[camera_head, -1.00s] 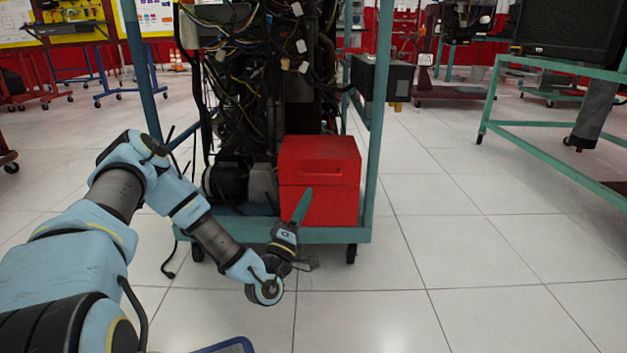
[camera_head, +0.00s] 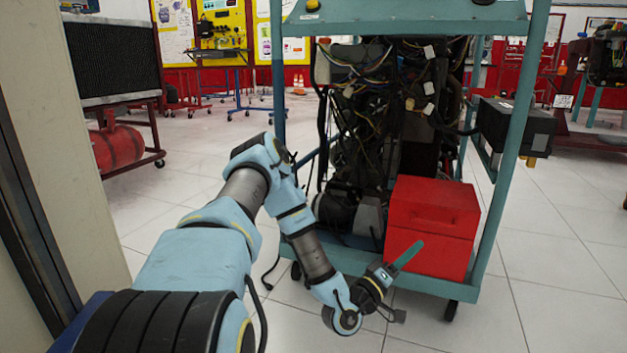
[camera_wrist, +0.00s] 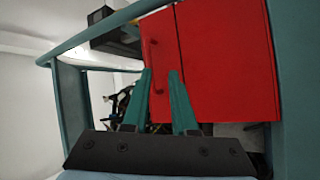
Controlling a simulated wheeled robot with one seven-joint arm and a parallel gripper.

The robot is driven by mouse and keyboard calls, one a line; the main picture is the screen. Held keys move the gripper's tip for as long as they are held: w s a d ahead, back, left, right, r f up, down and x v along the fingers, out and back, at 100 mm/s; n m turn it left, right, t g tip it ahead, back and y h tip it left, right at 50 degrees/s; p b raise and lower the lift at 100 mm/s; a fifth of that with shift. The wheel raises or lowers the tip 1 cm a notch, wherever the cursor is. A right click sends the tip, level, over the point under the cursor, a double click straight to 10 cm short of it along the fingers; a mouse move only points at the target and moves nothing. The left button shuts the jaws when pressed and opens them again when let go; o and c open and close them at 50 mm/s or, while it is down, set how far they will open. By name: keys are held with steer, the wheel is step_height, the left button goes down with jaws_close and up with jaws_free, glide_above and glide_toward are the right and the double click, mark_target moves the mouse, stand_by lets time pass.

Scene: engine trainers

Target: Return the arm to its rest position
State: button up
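My arm reaches forward and down from the lower left in the head view, bent at the elbow. My gripper (camera_head: 408,256) is in front of the red box on the cart's lower shelf. In the wrist view the two teal fingers of my gripper (camera_wrist: 160,74) stand apart with a gap between them. Nothing shows held between them. The red box (camera_head: 434,222) fills much of the upper wrist view (camera_wrist: 228,60). I cannot tell whether the fingers touch the box.
A teal wheeled cart (camera_head: 516,130) with an engine and wiring (camera_head: 400,110) stands close ahead. A black box (camera_head: 515,126) juts from its right side. A pale wall or panel (camera_head: 60,150) stands close on the left.

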steer(key=w+a+r+m+g+y+p, duration=0.3)
steer(key=a+r+y+p, duration=0.15)
steer(key=a+y, duration=0.4)
steer(key=w+a+r+m+g+y+p, duration=0.2)
steer(key=a+r+m+y+p, duration=0.3)
steer(key=a, duration=0.7)
steer(key=s+a+r+n+g+y+p, duration=0.4)
steer(key=s+a+r+n+y+p, duration=0.15)
steer(key=s+a+r, duration=0.85)
step_height(320, 180, up, 39)
steer(key=p, duration=3.7)
steer(key=shift+s+d+g+h, duration=0.3)
steer(key=shift+d, duration=0.15)
